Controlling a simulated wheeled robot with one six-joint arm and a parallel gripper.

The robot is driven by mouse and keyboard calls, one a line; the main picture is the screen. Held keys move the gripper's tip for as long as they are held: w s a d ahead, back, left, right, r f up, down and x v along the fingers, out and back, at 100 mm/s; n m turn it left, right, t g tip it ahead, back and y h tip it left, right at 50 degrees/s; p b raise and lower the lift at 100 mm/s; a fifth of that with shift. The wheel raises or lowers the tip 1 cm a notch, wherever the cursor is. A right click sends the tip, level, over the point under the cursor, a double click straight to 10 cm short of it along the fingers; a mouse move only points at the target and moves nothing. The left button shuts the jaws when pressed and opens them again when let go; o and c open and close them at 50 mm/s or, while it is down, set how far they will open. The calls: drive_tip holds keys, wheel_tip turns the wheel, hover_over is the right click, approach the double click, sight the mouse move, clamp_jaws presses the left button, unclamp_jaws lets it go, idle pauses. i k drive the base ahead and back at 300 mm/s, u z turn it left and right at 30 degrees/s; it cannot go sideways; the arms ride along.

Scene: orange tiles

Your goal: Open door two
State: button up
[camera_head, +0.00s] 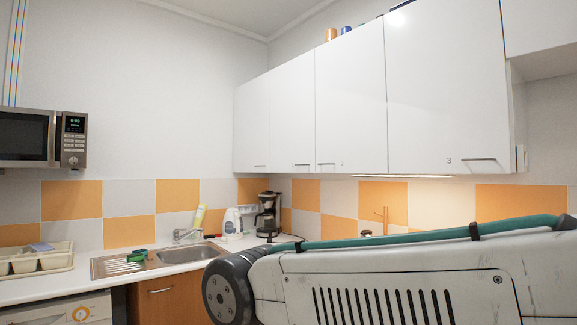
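Door two (351,95) is a white wall cabinet door in the upper row, with a small "2" near its lower edge. Its short metal handle (326,164) is at its lower left corner. The door looks shut, flush with its neighbours. My arm crosses the lower right of the head view, well below the cabinets. My gripper is out of view, so its state and distance to the door do not show.
Door three (447,80) is to the right, shut; other shut doors (292,110) are to the left. Small cups (331,34) stand on top. Below are a coffee maker (268,215), a sink (187,254) and a dish rack (38,259). A microwave (42,138) is at left.

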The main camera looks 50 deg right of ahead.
sight(352, 132)
drive_tip(key=z, duration=0.15)
drive_tip(key=i, duration=1.25)
drive_tip(key=z, duration=1.25)
drive_tip(key=i, duration=0.8)
drive_tip(key=z, duration=0.8)
